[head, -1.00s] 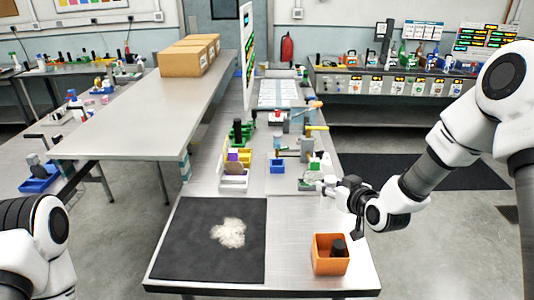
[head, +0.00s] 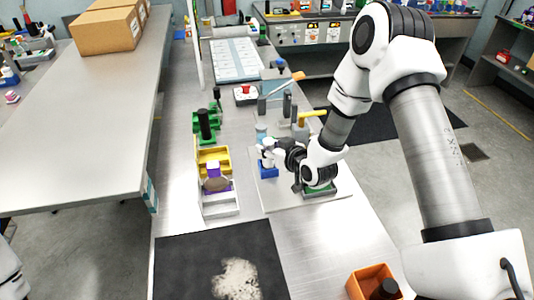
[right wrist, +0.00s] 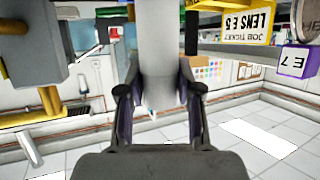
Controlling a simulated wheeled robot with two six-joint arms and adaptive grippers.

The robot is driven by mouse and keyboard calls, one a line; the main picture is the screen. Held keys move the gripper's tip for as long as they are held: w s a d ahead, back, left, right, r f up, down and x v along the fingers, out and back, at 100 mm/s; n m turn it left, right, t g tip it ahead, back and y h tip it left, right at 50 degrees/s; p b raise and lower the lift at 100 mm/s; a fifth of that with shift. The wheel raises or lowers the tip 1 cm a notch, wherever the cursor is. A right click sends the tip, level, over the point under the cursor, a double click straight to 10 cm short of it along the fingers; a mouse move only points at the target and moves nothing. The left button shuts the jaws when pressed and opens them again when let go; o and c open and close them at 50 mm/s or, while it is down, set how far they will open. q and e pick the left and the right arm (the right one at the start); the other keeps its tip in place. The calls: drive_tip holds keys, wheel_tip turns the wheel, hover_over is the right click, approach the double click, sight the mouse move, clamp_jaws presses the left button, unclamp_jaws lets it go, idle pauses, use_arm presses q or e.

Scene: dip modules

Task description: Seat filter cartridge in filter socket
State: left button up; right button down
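A pale, whitish cylinder, which looks like the filter cartridge (right wrist: 160,75), stands between the two fingers of my right gripper (right wrist: 160,108) in the right wrist view. The finger pads lie along both its sides and appear to grip it. In the head view my right gripper (head: 271,149) is at a small blue block (head: 268,171), which may be the filter socket. The white piece at the fingertips is right over or at the block's top; I cannot tell whether it is inside. The block's opening is hidden. My left gripper is out of view.
The blue block stands on a pale plate (head: 268,198) with a green piece (head: 320,192) under my wrist. A yellow tray (head: 213,158) and grey tray (head: 220,205) are left. A hammer and clamp-like tools stand behind. An orange bin (head: 370,279) and dark mat (head: 190,265) are in front.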

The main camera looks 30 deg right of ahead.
drive_tip(key=f, duration=0.3)
drive_tip(key=shift+w+f, duration=0.4)
drive_tip(key=shift+f, duration=0.25)
drive_tip(key=c, duration=1)
unclamp_jaws()
drive_tip(key=shift+o, duration=1.2)
drive_tip(key=shift+s+r, duration=0.15)
drive_tip(key=shift+r, duration=0.05)
drive_tip(key=shift+s+r, duration=0.15)
drive_tip(key=shift+r, duration=0.05)
drive_tip(key=shift+d, duration=0.1)
use_arm(q)
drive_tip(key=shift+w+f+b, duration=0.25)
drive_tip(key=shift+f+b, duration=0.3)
drive_tip(key=shift+b, duration=0.1)
use_arm(e)
drive_tip(key=v, duration=1.1)
drive_tip(key=shift+s+r, duration=0.15)
drive_tip(key=shift+s, duration=0.1)
